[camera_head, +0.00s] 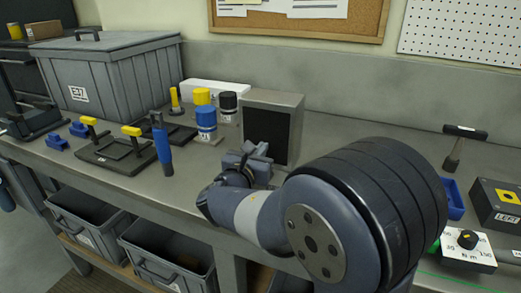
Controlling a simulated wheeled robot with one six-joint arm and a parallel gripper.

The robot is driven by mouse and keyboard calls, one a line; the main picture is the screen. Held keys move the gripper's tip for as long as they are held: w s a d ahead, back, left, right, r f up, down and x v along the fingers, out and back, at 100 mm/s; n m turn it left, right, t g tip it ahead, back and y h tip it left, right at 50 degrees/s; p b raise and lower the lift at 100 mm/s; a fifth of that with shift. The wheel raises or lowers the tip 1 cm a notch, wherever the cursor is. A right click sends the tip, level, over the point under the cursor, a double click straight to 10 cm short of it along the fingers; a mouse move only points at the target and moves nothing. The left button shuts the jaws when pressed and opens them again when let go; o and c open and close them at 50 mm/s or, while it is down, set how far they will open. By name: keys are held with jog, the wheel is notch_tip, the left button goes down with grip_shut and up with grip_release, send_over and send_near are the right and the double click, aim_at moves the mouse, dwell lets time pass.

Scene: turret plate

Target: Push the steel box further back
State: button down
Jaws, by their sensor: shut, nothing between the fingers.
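The steel box (282,128) stands upright on the grey workbench, right of the bottles. It has a light grey casing and a dark front face. My gripper (258,150) is shut and empty, low in front of the box's lower left part. It overlaps the box in this view, so I cannot tell whether the fingers touch it. My arm hides part of the bench right of the box.
Blue, yellow and black-capped bottles (206,122) stand close left of the box. A blue-handled tool (162,147) and black fixtures (112,155) are further left. A wall (340,80) rises behind the bench. A torque dial (467,240) sits at right.

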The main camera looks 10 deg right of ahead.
jog(key=b+x, duration=0.1)
jog(key=x, duration=1.9)
jog(key=shift+w+d, duration=0.15)
